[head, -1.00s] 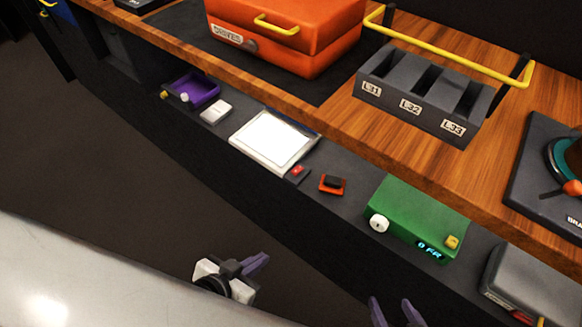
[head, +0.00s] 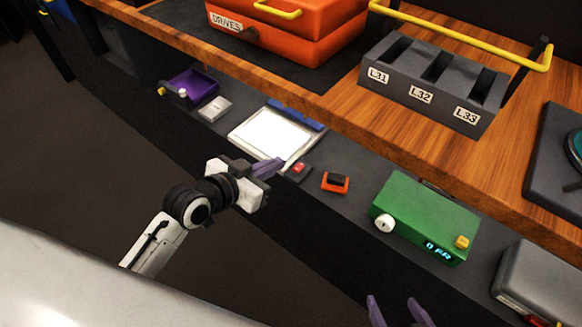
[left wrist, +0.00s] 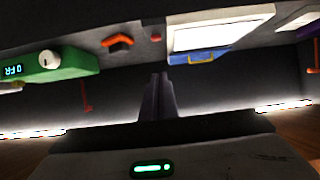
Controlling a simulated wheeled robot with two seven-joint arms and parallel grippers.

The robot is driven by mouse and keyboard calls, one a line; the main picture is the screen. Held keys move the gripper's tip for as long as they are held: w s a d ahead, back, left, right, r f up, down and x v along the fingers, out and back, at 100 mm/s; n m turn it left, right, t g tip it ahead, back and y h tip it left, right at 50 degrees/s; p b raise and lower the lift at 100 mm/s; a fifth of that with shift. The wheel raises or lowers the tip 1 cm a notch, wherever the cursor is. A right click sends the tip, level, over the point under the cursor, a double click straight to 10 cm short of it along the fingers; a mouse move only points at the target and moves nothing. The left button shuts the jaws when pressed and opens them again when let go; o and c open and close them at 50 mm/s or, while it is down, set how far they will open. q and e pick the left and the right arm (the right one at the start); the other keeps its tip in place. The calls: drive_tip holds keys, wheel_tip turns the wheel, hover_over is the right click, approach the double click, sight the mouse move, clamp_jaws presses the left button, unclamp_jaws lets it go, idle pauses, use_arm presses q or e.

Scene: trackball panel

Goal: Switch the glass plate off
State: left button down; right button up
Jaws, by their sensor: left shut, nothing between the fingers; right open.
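The glass plate (head: 268,134) is a glowing white square in a pale frame, lying on the dark lower panel. It also shows in the left wrist view (left wrist: 220,33). Beside its near right corner is a small dark block with a red top (head: 299,171), which looks like a switch; in the left wrist view it is a small red spot (left wrist: 156,38). My left gripper (head: 268,168) is shut and empty, in front of the plate's near edge and left of the red-topped block. Contact cannot be told. My right gripper (head: 400,311) is open and empty at the bottom edge.
An orange base with a black rocker (head: 336,182) sits right of the red-topped block, then a green box (head: 425,215) with a white knob. A white switch (head: 215,109) and purple tray (head: 193,86) lie left. A wooden shelf (head: 330,118) overhangs behind.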

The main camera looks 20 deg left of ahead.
use_arm(q)
drive_tip(key=b, duration=0.2)
hover_over(299, 168)
drive_tip(key=s+a, duration=0.1)
drive_tip(key=s, duration=0.2)
drive_tip(key=f, duration=0.3)
drive_tip(key=shift+w+a+f, duration=0.15)
drive_tip(key=shift+w+f, duration=0.1)
wheel_tip(299, 168, down, 3)
drive_tip(key=shift+w+r, duration=0.15)
drive_tip(key=shift+r, duration=0.05)
drive_tip(key=shift+s+f+b, duration=0.2)
drive_tip(key=shift+f+b, duration=0.25)
drive_tip(key=shift+f, duration=0.35)
